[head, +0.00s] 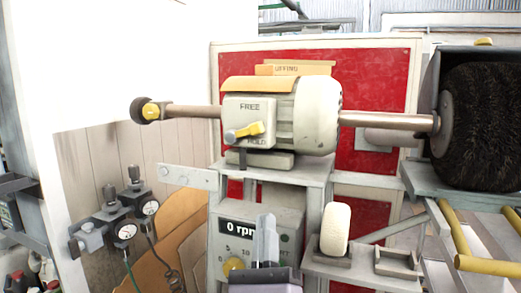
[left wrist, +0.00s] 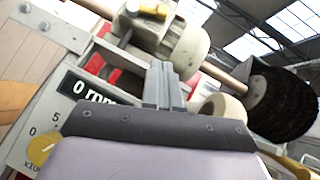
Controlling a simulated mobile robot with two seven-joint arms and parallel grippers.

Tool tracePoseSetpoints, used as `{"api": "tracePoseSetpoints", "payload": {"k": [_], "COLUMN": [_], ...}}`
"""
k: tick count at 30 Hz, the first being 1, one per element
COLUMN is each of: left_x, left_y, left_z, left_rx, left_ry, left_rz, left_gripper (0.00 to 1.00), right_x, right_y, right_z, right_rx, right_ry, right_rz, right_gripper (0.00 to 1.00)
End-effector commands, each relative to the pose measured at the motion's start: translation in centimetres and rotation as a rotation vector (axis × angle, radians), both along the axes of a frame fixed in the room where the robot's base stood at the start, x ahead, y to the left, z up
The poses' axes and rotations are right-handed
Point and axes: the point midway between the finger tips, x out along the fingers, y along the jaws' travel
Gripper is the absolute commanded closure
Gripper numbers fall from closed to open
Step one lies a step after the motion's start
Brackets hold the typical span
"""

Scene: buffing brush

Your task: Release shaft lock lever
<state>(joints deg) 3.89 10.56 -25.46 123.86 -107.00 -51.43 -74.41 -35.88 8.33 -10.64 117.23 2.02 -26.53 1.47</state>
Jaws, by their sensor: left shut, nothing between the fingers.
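The shaft lock lever (head: 249,130) is yellow with a grey pivot end. It is on the front of the cream motor housing (head: 314,115), between the words FREE above and HOLD below. It lies nearly level, its yellow end tilted slightly up to the right. In the left wrist view the lever (left wrist: 153,10) shows at the top edge. My left gripper (head: 266,225) is shut and empty, pointing up in front of the control box, below the lever and apart from it. Its fingers also show in the left wrist view (left wrist: 165,75). My right gripper is not in view.
A shaft (head: 385,120) runs from the motor to a black brush (head: 482,125) at right. The control box (head: 285,222) reads 0 rpm and has a yellow knob (head: 233,266). A white wheel (head: 335,229) stands on a shelf right of my gripper. Gauges (head: 126,231) stand at left.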

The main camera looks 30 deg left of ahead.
Motion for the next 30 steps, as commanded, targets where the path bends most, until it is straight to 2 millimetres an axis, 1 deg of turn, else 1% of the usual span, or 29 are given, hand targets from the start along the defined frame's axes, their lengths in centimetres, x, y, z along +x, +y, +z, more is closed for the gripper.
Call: {"api": "tracePoseSetpoints", "payload": {"k": [12,16,20,30], "left_x": [0.0,0.4,1.5,6.1], "left_y": [0.0,0.3,1.0,3.9], "left_z": [0.0,0.5,1.9,6.8], "left_rx": [-0.001,0.000,0.001,0.000], "left_ry": [0.001,-0.001,-0.003,-0.002], "left_rz": [-0.001,0.000,0.001,0.000], "left_gripper": [1.00,1.00,1.00,1.00], "right_x": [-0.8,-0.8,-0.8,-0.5], "right_y": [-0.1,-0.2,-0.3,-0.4], "right_z": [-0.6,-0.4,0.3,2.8], "right_rx": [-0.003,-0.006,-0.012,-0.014], "right_ry": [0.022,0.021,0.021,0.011], "right_rz": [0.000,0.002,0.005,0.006], "right_gripper": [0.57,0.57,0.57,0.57]}}
